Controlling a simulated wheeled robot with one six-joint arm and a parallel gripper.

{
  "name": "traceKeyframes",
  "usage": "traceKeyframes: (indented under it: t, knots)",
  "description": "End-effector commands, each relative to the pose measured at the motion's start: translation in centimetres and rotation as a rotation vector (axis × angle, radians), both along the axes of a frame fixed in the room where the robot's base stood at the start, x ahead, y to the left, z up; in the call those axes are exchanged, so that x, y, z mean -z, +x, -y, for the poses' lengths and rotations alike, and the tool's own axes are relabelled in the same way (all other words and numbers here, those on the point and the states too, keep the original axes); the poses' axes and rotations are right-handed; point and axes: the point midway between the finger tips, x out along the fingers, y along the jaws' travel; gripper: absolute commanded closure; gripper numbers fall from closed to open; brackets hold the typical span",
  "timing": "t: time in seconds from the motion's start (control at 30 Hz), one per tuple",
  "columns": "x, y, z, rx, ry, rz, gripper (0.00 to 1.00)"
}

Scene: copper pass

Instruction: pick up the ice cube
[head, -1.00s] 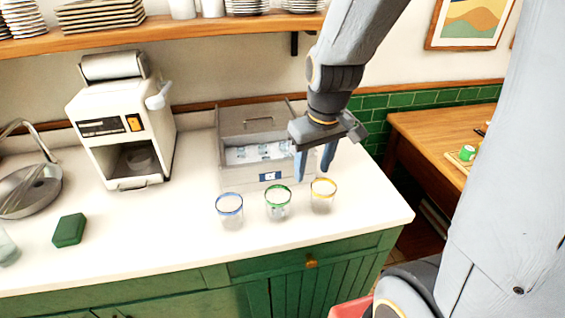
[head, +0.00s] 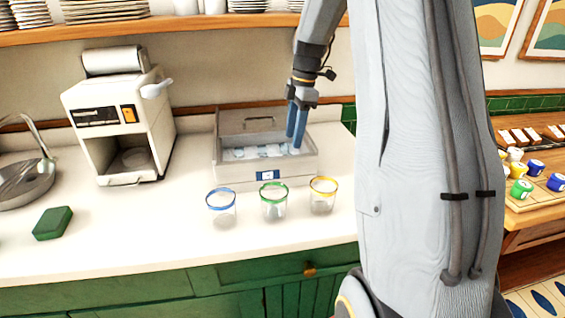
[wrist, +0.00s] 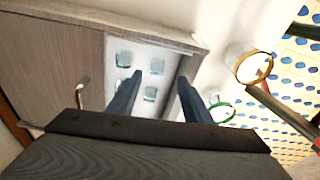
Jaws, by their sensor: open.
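Several pale ice cubes lie in the grey box (head: 222,172) on the counter, whose lid stands open at the back. In the wrist view a few cubes show apart from one another on the box floor, one ice cube (wrist: 150,93) between my fingers' lines and another (wrist: 157,66) farther up. My gripper (head: 296,147) is open and empty, pointing down over the right part of the box. In the wrist view my gripper (wrist: 158,85) has its two blue-grey fingers apart. I cannot tell whether the fingertips are below the rim.
Three clear glasses stand in front of the box: blue-rimmed (head: 222,208), green-rimmed (head: 274,202) and yellow-rimmed (head: 323,196). A white machine (head: 120,125) stands left, with a green block (head: 53,223) nearer. A shelf (head: 180,31) runs above.

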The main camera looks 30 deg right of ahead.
Motion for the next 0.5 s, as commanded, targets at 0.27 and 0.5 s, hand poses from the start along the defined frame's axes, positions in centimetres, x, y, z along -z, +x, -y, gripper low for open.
traceKeyframes:
  t: [0.27, 0.5]
  knots:
    - [2.5, 0.2, -0.6, -0.001, 0.0, -0.003, 0.55]
    - [5.5, 0.6, -1.0, -0.001, 0.0, -0.003, 0.55]
